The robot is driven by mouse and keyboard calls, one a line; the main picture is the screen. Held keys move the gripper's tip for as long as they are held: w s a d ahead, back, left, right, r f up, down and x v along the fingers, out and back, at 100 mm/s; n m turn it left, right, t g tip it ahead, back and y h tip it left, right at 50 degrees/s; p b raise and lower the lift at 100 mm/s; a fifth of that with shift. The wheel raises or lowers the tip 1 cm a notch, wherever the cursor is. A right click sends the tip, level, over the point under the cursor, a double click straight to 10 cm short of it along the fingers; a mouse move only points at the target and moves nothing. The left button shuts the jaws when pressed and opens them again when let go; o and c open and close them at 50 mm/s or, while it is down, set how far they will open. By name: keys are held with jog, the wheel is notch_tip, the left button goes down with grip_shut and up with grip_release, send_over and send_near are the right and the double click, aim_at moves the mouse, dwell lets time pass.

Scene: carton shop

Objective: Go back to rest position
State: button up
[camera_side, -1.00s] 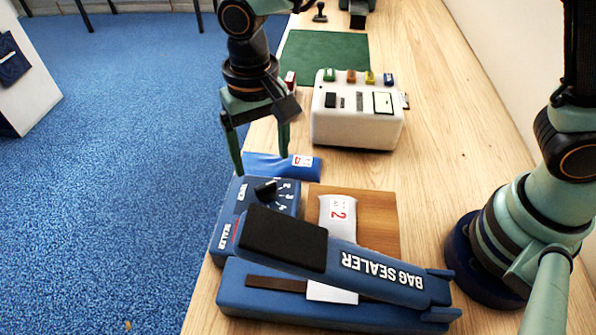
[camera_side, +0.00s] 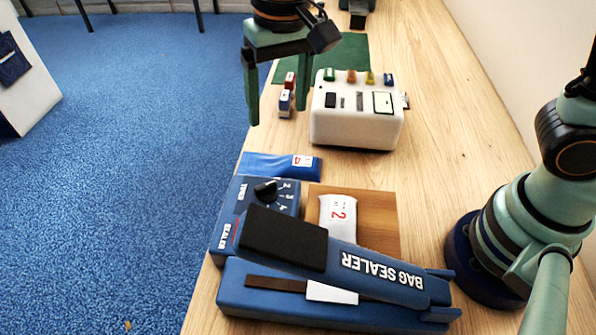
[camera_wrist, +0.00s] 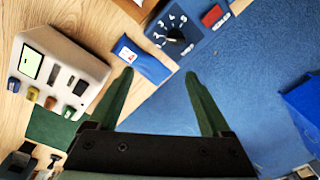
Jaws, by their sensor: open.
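My gripper (camera_side: 282,88) is open and empty, raised over the left edge of the table, with its green fingers pointing down. In the wrist view my gripper (camera_wrist: 158,98) shows both fingers apart with nothing between them. The blue bag sealer (camera_side: 330,262) stands at the front of the table with its arm low. A white packet marked 2 (camera_side: 338,212) lies on a brown board (camera_side: 378,222) behind the sealer arm. The blue dial unit (camera_side: 232,212) is at the sealer's left. A blue packet (camera_side: 268,165) lies behind the dial unit, below and apart from my gripper.
A white box (camera_side: 340,130) with several coloured pieces on top stands behind the sealer. Small blocks (camera_side: 286,100) stand beside it. A green mat (camera_side: 345,52) lies farther back.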

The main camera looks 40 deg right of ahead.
jog(key=s+d+r+t, duration=0.2)
jog(key=s+d, duration=0.1)
jog(key=d, duration=0.7)
jog(key=s+d+r+n+t, duration=0.1)
jog(key=s+d+t, duration=0.2)
jog(key=d, duration=0.8)
jog(key=shift+r+n, duration=0.3)
jog(key=shift+r, duration=0.1)
